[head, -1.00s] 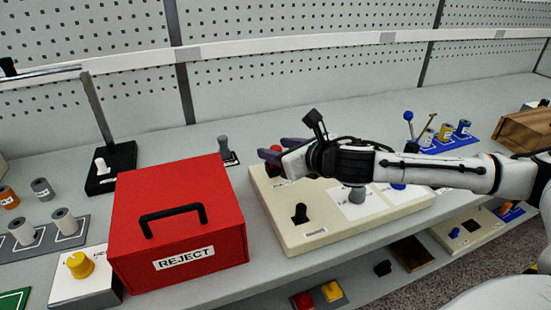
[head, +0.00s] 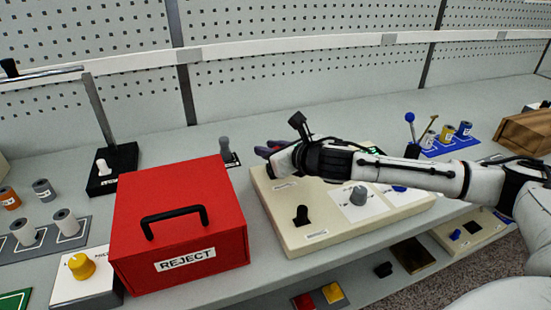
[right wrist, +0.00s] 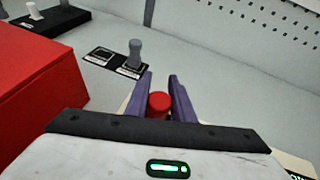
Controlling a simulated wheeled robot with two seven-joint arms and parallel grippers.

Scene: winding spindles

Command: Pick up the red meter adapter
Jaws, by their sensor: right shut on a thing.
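The red meter adapter (right wrist: 159,104) shows in the right wrist view between the two purple fingers of my right gripper (right wrist: 160,80). The gripper is shut on it. In the head view my right gripper (head: 264,149) is over the far left corner of the cream board (head: 340,230), and only a little red shows by the fingers. The adapter's lower part is hidden, so I cannot tell how far it is above the board. My left gripper is not in view.
The red REJECT box (head: 180,235) stands left of the board. A grey peg on a small dark plate (head: 229,159) is just beyond the gripper.

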